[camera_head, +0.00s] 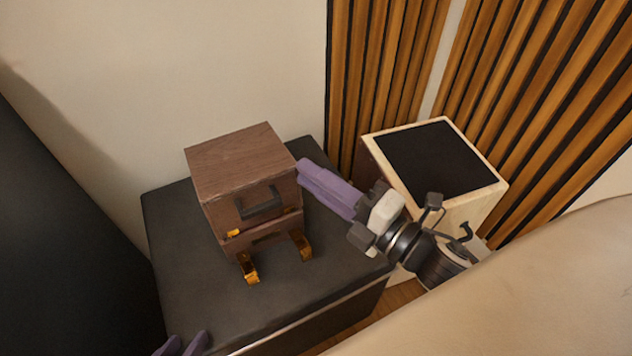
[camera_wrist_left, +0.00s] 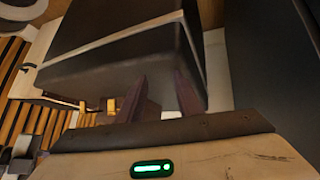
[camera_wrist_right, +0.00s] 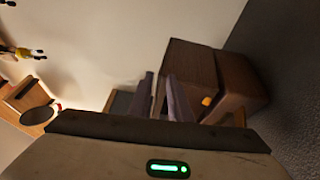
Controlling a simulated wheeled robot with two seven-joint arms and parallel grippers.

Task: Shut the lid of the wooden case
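The dark brown wooden case (camera_head: 236,165) stands on a black box, its black handle (camera_head: 260,206) facing front. Its lid looks down on the base or nearly so; a thin seam shows, and I cannot tell whether it is fully shut. Two brass latches (camera_head: 248,268) stick out low at the front. The case also shows in the right wrist view (camera_wrist_right: 235,80). My right gripper (camera_head: 305,172) is at the case's upper right side, fingers a little apart and nothing visible between them; contact is unclear. My left gripper (camera_head: 182,345) is open and empty, low at the box's front left.
The black box (camera_head: 175,235) has bare top around the case. A pale wooden cabinet with a black top (camera_head: 435,160) stands to the right, behind my right arm. Wooden slats (camera_head: 390,70) line the wall behind. A large dark object (camera_head: 60,220) fills the left.

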